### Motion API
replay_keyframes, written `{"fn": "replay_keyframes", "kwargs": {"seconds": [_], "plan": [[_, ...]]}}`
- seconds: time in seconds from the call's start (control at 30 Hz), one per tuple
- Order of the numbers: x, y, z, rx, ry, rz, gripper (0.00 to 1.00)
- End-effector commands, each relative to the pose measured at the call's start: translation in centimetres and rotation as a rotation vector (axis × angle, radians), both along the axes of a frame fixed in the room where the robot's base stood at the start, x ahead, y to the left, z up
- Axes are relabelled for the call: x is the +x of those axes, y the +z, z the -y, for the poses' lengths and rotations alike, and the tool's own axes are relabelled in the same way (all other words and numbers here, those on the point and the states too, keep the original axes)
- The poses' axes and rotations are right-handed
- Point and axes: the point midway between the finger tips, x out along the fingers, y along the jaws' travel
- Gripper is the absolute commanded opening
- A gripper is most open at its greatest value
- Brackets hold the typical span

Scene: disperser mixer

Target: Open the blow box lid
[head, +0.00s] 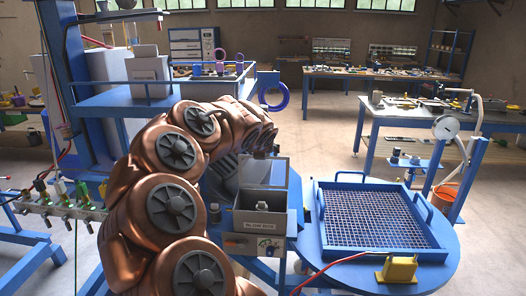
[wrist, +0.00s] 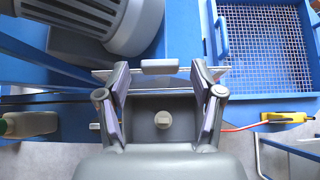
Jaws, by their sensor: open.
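The blow box (head: 260,222) is a small grey box with a white label, in the middle of the head view, left of the round blue table. Its top looks open onto a dark inside, with a pale round knob (wrist: 163,119) in it in the wrist view. A grey panel that looks like the lid (head: 272,170) stands up behind it; in the wrist view its edge is nearly edge-on, with a light grey bar handle (wrist: 160,67). My gripper (wrist: 160,76) is open and empty above the box, fingers either side of the handle in the picture. Contact cannot be told.
The round blue table (head: 440,250) holds a blue-framed mesh tray (head: 375,218) and a yellow device (head: 398,269) with a red cable. A large grey motor-like cylinder (wrist: 135,25) is close at upper left in the wrist view. Floor is free behind the round table.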

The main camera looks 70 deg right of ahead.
Motion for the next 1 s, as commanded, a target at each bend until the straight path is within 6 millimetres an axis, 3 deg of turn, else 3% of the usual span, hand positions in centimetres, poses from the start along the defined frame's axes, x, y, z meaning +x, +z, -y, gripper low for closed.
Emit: {"fn": "replay_keyframes", "kwargs": {"seconds": [0.6,1.0], "plan": [[-1.7,5.0,-5.4,-0.007,-0.002,-0.001,0.67],[-2.4,7.3,-8.2,-0.003,0.001,0.0,0.67]]}}
